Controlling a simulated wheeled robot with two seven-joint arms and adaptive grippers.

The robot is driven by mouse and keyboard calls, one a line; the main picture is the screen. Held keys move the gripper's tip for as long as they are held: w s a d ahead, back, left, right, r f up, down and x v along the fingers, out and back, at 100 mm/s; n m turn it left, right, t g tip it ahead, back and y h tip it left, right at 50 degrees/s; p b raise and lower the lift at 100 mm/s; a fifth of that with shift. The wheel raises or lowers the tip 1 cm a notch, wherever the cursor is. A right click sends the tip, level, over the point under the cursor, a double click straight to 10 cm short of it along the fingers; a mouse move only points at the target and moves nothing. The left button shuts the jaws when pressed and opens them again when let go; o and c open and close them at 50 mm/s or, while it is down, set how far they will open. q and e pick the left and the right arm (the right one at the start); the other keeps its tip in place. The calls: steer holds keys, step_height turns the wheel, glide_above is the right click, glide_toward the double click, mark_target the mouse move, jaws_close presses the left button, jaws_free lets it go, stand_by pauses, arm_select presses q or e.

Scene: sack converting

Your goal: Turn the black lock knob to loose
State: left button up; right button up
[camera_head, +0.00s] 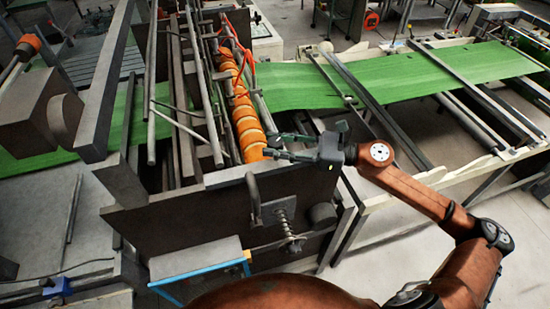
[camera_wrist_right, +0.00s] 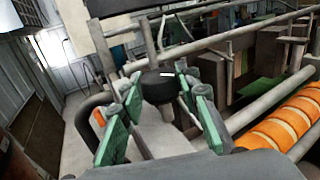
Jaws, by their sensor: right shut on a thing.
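The black lock knob (camera_wrist_right: 159,87) is a short dark cylinder in the middle of the right wrist view, with a small light mark on its top. My right gripper (camera_head: 270,145) reaches in from the right in the head view, at the near end of the orange-banded roller. In the wrist view its green-padded fingers stand on both sides of the knob and are shut on it. In the head view I cannot make out the knob between the fingers. My left gripper is in neither view.
The orange roller (camera_head: 243,112) runs away from me beside my right gripper. Dark machine bars (camera_head: 205,80) stand left of it. A green sack web (camera_head: 400,80) crosses the machine. A bent grey handle (camera_head: 254,198) and a spring (camera_head: 287,222) sit on the near side plate.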

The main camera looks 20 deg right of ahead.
steer(key=n+g+b, duration=0.2)
steer(key=g+b, duration=0.2)
steer(key=n+g+b, duration=0.3)
steer(key=g+b, duration=0.1)
steer(key=n+g+y+b, duration=0.1)
steer(key=n+g+b, duration=0.2)
steer(key=g+b, duration=0.1)
steer(key=shift+w+f, duration=0.1)
steer(key=shift+w, duration=0.1)
steer(key=shift+r+n+g+h+b, duration=0.1)
steer(key=shift+n+g+h+b, duration=0.65)
steer(key=shift+g, duration=0.65)
steer(key=shift+r+n+g+h+b, duration=0.1)
steer(key=shift+n+g+h+b, duration=0.35)
steer(key=shift+n+g+b, duration=0.8)
steer(key=shift+s, duration=0.1)
steer(key=o, duration=1.2)
steer(key=shift+d, duration=0.1)
steer(key=shift+c, duration=0.2)
steer(key=v, duration=0.7)
steer(key=shift+w+d, duration=0.15)
steer(key=shift+w, duration=0.15)
